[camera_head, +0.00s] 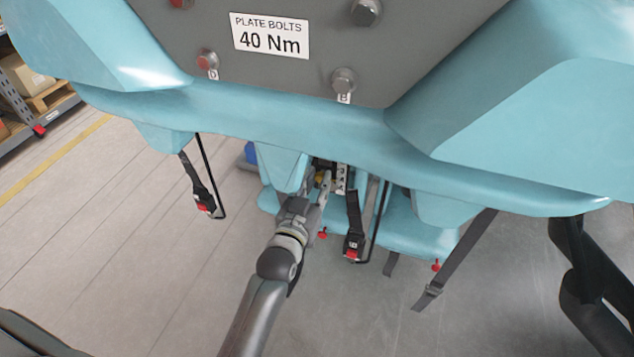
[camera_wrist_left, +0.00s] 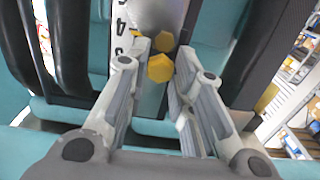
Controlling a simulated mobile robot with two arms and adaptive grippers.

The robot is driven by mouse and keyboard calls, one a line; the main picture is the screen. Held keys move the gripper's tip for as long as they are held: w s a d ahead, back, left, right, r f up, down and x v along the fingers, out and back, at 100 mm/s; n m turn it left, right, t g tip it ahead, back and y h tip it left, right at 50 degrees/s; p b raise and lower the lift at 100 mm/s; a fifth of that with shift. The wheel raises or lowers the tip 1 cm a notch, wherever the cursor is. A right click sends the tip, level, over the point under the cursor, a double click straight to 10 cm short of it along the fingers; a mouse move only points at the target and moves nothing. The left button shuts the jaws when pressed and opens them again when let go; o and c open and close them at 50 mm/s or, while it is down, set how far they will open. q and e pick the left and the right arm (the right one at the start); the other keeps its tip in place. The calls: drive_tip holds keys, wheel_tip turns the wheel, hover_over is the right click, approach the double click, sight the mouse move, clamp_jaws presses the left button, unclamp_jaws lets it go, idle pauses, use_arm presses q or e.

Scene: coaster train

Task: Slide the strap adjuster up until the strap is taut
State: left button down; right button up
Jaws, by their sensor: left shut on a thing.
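My left gripper (camera_head: 318,186) reaches up under the teal car body, its fingers at a seat back. The scale also shows in the head view (camera_head: 342,178). I cannot tell for certain which part is the strap adjuster. A dark strap (camera_head: 353,212) hangs right of the gripper to a red-button buckle (camera_head: 353,248). My right gripper is out of view.
A grey panel with a "40 Nm" label (camera_head: 270,36) and the teal body overhang the work area closely. Another strap and buckle (camera_head: 205,204) hang at left, and a loose strap (camera_head: 455,260) at right. Open floor lies at lower left.

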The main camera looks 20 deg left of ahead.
use_arm(q)
wheel_tip(320, 180, up, 3)
drive_tip(key=p, duration=0.2)
drive_tip(key=shift+r+p, duration=0.15)
drive_tip(key=shift+p, duration=0.15)
drive_tip(key=c, duration=1.2)
unclamp_jaws()
drive_tip(key=s, duration=1.2)
drive_tip(key=shift+a, duration=0.2)
drive_tip(key=shift+f, duration=0.2)
